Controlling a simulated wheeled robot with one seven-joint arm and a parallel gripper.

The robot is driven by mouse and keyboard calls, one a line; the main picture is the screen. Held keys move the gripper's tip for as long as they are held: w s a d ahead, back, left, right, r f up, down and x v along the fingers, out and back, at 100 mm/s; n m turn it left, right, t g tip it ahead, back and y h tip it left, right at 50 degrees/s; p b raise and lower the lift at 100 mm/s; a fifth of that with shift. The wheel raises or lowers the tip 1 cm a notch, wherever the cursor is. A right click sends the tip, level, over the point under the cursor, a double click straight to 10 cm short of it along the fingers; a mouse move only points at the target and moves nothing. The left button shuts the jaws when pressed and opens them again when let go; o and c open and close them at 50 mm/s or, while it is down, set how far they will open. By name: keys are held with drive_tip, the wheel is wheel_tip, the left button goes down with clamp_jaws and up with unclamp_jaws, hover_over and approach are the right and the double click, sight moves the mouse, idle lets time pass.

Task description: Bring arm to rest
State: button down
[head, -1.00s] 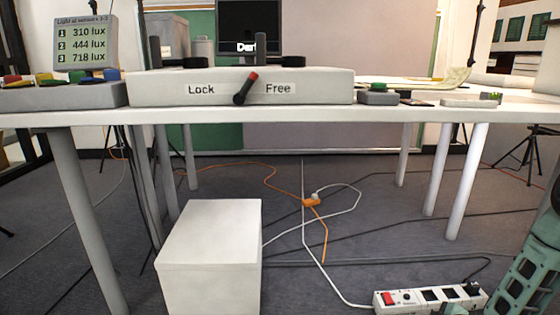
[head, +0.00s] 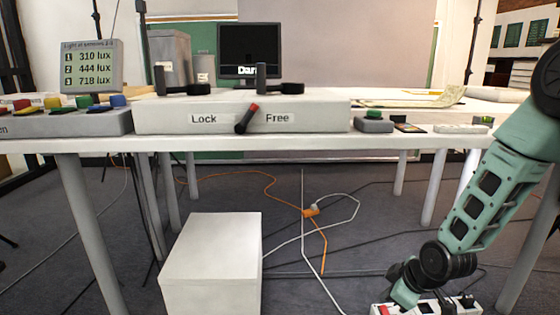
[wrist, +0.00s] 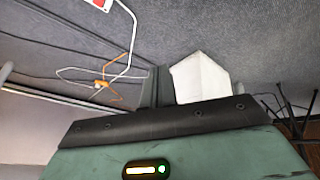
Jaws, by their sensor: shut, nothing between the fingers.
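My arm (head: 480,205), green and black, shows at the right of the head view. It slants down in front of the table's right end, with its lower joint over the power strip. My gripper (wrist: 157,86) shows in the wrist view as dark fingers beyond the green and black wrist housing. It is shut and holds nothing. In the head view I cannot make out the fingers.
The white table (head: 300,143) carries a lever panel marked Lock and Free (head: 325,117). A white box (head: 210,262) stands on the floor, also in the wrist view (wrist: 200,78). A power strip (head: 445,306) and several cables lie there. Carpet right of the box is otherwise open.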

drive_tip(key=s+a+r+m+g+p, duration=0.1)
drive_tip(key=s+a+r+p, duration=0.1)
drive_tip(key=s+a+r, duration=0.5)
drive_tip(key=s+a+r+g+p, duration=0.25)
drive_tip(key=s+r, duration=0.35)
drive_tip(key=r, duration=0.4)
drive_tip(key=s+a+r+m+g+h+p, duration=0.1)
drive_tip(key=s+r+p, duration=0.1)
drive_tip(key=s+r, duration=0.45)
drive_tip(key=s+a+r+m+h+p, duration=0.1)
drive_tip(key=s+r, duration=0.3)
drive_tip(key=s, duration=0.5)
wheel_tip(320, 180, up, 37)
drive_tip(key=p, duration=3.7)
drive_tip(key=shift+w+r+p, duration=0.2)
drive_tip(key=shift+p, duration=0.2)
